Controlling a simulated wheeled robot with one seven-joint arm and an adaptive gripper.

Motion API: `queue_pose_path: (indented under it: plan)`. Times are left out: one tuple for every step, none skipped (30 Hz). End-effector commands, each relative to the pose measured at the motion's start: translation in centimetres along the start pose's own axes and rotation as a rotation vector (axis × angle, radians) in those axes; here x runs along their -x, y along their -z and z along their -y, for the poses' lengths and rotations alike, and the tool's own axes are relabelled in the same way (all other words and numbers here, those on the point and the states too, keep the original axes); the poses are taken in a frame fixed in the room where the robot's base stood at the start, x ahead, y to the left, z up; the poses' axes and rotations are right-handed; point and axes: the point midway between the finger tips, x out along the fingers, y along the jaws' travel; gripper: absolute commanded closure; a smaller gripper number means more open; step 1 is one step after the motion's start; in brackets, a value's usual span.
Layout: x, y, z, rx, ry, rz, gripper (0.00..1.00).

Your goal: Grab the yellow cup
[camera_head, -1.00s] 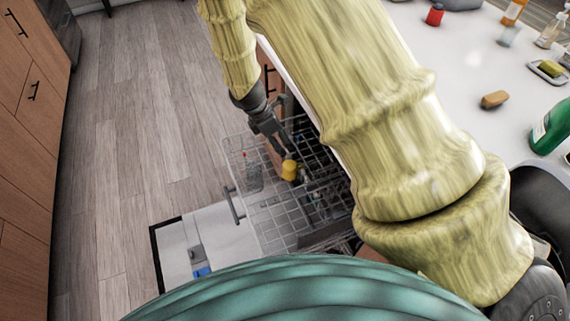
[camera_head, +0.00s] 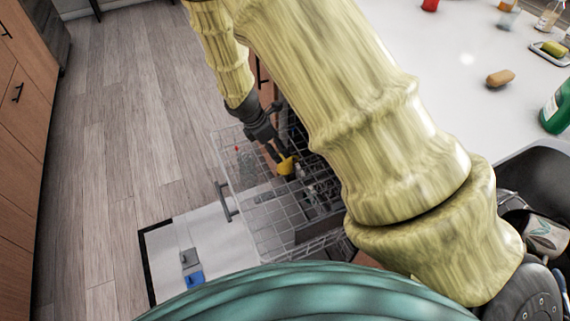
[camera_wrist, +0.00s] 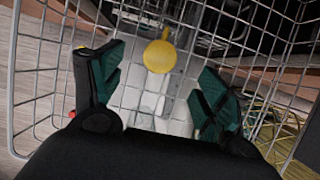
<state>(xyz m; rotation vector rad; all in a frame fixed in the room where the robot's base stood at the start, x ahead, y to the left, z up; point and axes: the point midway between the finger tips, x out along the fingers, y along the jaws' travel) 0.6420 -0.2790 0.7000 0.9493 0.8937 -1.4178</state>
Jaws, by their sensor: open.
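The yellow cup (camera_head: 287,166) sits in the wire dishwasher rack in the head view, right by my fingertips. In the wrist view the yellow cup (camera_wrist: 159,56) shows as a round yellow shape, a little beyond the fingers and between their lines. My gripper (camera_head: 275,152) reaches down over the rack from above. In the wrist view my gripper (camera_wrist: 158,90) is open, with green-padded fingers spread wide and nothing between the pads. Part of the cup is hidden by a finger in the head view.
The wire rack (camera_head: 231,160) is pulled out over the open dishwasher door (camera_head: 215,240). A sink with a mug (camera_head: 545,236) is at right. Wood floor (camera_head: 130,130) is clear at left.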

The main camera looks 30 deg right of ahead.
Motion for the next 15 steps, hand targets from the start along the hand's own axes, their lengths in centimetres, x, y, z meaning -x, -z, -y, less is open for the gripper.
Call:
queue_pose_path:
  plan:
    - [-0.8, 0.1, 0.1, 0.002, 0.004, 0.001, 0.25]
    - [-1.3, 0.1, 0.1, 0.002, 0.003, 0.001, 0.25]
    - [-1.8, 0.0, 0.1, 0.001, 0.002, 0.001, 0.25]
    - [-2.2, 0.0, 0.1, 0.001, 0.003, 0.001, 0.25]
    - [-2.5, 0.0, 0.1, 0.001, 0.003, 0.001, 0.25]
    - [-3.0, 0.0, 0.1, 0.001, 0.003, 0.001, 0.25]
    - [-3.2, 0.0, 0.1, 0.001, 0.002, 0.001, 0.25]
    - [-3.5, 0.1, 0.1, 0.001, 0.002, 0.000, 0.25]
    - [-3.8, 0.1, 0.1, 0.001, 0.001, 0.000, 0.25]
    - [-3.9, 0.1, 0.1, 0.001, 0.001, 0.000, 0.25]
    - [-4.0, 0.1, 0.1, 0.001, 0.001, 0.000, 0.25]
    - [-4.1, 0.0, 0.0, 0.001, 0.001, 0.000, 0.25]
    - [-4.2, 0.0, 0.0, 0.001, 0.001, 0.000, 0.25]
    - [-4.3, 0.0, 0.0, 0.001, 0.001, 0.000, 0.25]
    - [-4.5, 0.0, 0.1, 0.001, 0.001, 0.001, 0.25]
